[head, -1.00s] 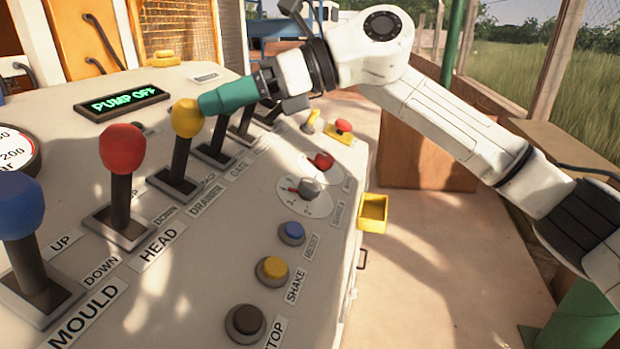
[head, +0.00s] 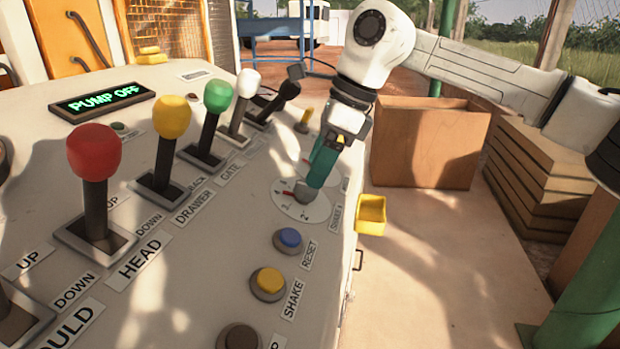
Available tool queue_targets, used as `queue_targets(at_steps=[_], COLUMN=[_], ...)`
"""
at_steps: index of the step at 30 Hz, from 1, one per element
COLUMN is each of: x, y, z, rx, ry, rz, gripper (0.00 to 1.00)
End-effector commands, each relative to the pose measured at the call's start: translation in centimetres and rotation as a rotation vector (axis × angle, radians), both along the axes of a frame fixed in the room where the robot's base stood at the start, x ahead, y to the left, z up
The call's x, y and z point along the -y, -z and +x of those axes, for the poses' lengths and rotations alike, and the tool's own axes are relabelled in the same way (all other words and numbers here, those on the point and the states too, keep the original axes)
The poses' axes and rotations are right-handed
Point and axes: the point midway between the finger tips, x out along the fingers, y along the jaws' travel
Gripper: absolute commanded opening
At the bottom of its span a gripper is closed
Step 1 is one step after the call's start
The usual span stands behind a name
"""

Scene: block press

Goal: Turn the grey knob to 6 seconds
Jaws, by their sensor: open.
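The grey knob (head: 304,196) sits on a round white dial (head: 292,211) on the console top, with a red pointer mark at its left side. The dial's label, partly readable as "SHAKE", lies to its right. My gripper (head: 314,182) with teal fingers points down right at the knob. Its jaws are open, and the tips hide the knob's upper right part. I cannot tell whether the fingers touch the knob. The numbers on the dial are too small to read surely.
RESET (head: 289,239) and SHAKE (head: 268,283) buttons stand nearer on the console. Red (head: 94,152), yellow (head: 172,117), green (head: 218,96) and white (head: 249,83) levers stand to the left. A yellow bin (head: 371,214) hangs at the console's right edge. The display (head: 102,101) reads PUMP OFF.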

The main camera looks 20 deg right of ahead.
Motion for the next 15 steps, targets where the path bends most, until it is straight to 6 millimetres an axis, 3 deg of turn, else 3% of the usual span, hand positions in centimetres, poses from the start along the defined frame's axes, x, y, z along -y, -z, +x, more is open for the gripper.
queue_targets(at_steps=[6, 15], x=[-1.1, -1.5], y=[2.8, 3.9], z=[0.5, 0.7], rx=[0.0, 0.002], ry=[0.001, 0.0], rz=[0.002, 0.001], gripper=[0.69, 0.69])
